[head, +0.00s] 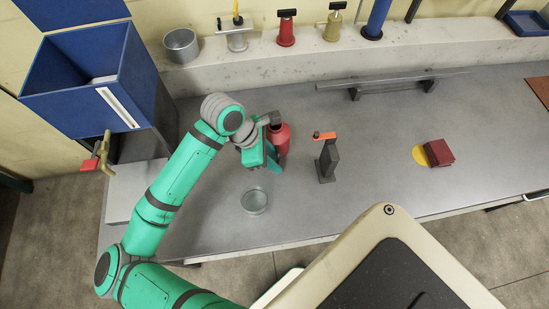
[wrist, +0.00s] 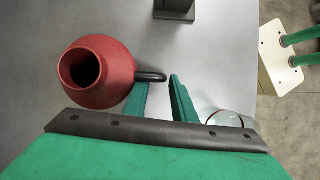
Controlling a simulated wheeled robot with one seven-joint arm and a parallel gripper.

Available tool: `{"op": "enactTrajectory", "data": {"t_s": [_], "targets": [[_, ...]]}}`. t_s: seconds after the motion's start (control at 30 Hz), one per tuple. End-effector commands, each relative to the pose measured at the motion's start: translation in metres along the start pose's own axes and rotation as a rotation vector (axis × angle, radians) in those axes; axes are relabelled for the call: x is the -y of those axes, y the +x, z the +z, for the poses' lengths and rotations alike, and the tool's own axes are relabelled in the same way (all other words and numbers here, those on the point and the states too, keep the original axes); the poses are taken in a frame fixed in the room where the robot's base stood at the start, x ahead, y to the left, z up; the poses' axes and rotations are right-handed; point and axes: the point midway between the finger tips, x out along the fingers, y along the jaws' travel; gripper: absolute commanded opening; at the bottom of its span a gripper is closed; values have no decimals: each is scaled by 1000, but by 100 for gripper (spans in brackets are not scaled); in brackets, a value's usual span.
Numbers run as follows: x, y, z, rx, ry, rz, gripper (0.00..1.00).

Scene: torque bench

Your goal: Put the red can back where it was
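A red can (head: 281,138) with a dark handle stands on the grey bench, partly hidden behind my gripper (head: 271,165) in the head view. In the wrist view the red can (wrist: 97,72) is at upper left, its round dark mouth facing the camera. Its dark handle (wrist: 150,76) points right, toward my gripper (wrist: 159,84). The two green fingers are apart with a visible gap. The handle's end lies at the fingertips, over the left finger's tip; I cannot tell whether it touches. A similar red object (head: 286,32) with a black top stands on the back ledge.
A clear glass dish (head: 254,201) sits close in front of my gripper. A dark stand with an orange top (head: 326,157) is to the right. A dark red block (head: 439,152) lies farther right. A blue bin (head: 75,85) stands at left. The bench's middle right is clear.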

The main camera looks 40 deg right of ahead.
Motion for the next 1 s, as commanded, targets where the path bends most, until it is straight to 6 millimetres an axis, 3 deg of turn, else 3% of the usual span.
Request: {"op": "enactTrajectory", "data": {"t_s": [0.33,0.47,1.0], "targets": [[0,-1,2,1,3,0,27],[-1,-12,2,-3,3,1,27],[-1,-108,2,-2,3,1,27]]}}
